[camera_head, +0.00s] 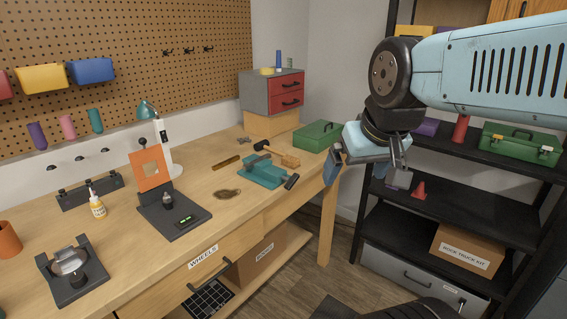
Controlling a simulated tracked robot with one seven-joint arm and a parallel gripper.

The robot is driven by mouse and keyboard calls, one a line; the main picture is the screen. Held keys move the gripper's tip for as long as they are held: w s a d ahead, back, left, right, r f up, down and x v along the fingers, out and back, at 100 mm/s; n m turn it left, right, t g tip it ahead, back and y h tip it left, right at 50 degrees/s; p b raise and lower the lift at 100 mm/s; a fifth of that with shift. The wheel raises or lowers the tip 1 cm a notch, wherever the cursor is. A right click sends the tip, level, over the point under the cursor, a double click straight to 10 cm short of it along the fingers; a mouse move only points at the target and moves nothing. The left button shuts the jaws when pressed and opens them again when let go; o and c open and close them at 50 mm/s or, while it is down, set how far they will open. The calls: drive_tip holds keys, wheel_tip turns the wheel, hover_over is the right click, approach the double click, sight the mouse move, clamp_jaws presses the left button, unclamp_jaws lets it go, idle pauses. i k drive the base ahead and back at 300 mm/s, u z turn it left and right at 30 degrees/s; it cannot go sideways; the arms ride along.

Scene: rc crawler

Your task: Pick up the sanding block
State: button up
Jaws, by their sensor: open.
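My gripper (367,173) hangs in the air at the right of the view, beyond the workbench's right end. Its two fingers are spread apart, with nothing seen between them. A small tan block (290,161) lies on the bench just right of the teal vise and looks most like the sanding block, but it is too small to be sure. A flat brown bar (225,162) lies left of the vise. The gripper is apart from both, to their right.
The teal vise (262,173) and a green toolbox (316,136) stand close to the tan block. A red-drawer cabinet (286,94) is behind. A black stand with an orange plate (150,168) is further left. Dark shelving (410,232) stands right, behind my arm.

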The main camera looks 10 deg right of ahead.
sight(292, 162)
drive_tip(key=u, duration=0.1)
drive_tip(key=k, duration=0.45)
drive_tip(key=z, duration=0.9)
drive_tip(key=i, duration=1.8)
drive_tip(key=u, duration=0.45)
